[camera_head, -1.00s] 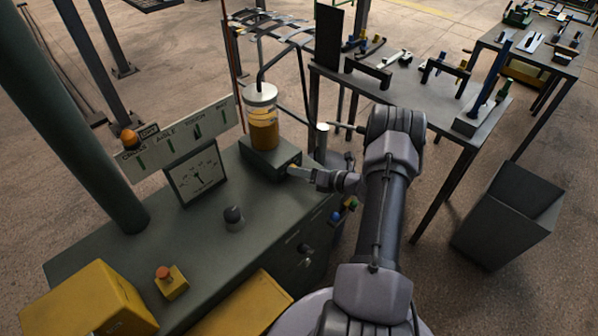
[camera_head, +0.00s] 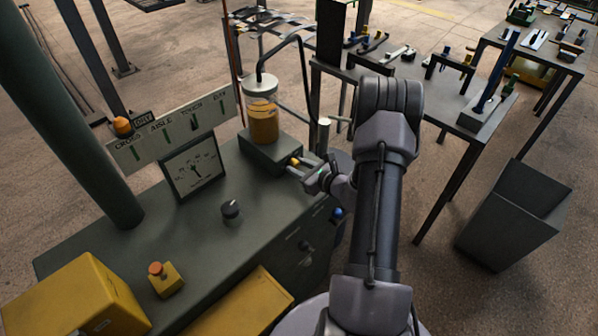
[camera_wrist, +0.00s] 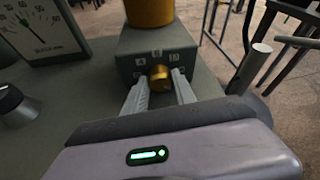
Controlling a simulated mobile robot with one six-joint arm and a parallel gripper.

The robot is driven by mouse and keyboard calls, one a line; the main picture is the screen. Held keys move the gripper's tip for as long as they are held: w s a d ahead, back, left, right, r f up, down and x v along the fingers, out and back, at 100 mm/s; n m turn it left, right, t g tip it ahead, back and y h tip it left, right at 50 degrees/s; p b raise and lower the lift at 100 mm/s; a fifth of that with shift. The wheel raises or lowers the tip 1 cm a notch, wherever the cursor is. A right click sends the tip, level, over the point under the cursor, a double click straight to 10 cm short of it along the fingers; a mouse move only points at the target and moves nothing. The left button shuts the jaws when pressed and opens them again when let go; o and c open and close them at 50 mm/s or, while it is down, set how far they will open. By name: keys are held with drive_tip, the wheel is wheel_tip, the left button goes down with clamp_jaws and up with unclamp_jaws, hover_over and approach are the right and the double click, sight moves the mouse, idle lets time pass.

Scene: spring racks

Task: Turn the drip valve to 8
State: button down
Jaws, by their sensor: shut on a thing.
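The drip valve is a brass knob (camera_wrist: 160,77) on the front of a dark grey block (camera_wrist: 185,38), with small number labels around it that are mostly too small to read. In the head view the knob (camera_head: 294,160) sits on the block's right face, below the amber oil jar (camera_head: 263,122). My gripper (camera_head: 297,168) reaches it from the right. In the wrist view my gripper's two ribbed grey fingers (camera_wrist: 160,88) lie on either side of the knob, closed on it. The fingers partly cover the lower labels, and no pointer on the knob can be made out.
A dial gauge (camera_head: 193,172) and a black knob (camera_head: 231,210) stand on the grey bench (camera_head: 165,225). A yellow box with an orange button (camera_head: 166,280) is nearer. A grey post (camera_wrist: 250,68) rises close to my gripper's right. A tool table (camera_head: 425,95) stands behind my arm.

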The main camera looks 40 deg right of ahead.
drive_tip(key=n+h+b, duration=0.1)
drive_tip(key=b, duration=0.1)
drive_tip(key=n+h+b, duration=0.1)
drive_tip(key=n+b, duration=0.1)
drive_tip(key=b, duration=0.1)
drive_tip(key=shift+a+f, duration=0.1)
drive_tip(key=shift+f, duration=0.15)
drive_tip(key=shift+r+n+t+b, duration=0.1)
drive_tip(key=shift+n+t+b, duration=0.35)
drive_tip(key=shift+b, duration=0.4)
drive_tip(key=shift+r+h, duration=0.1)
drive_tip(key=shift+h, duration=0.2)
drive_tip(key=c, duration=1.3)
unclamp_jaws()
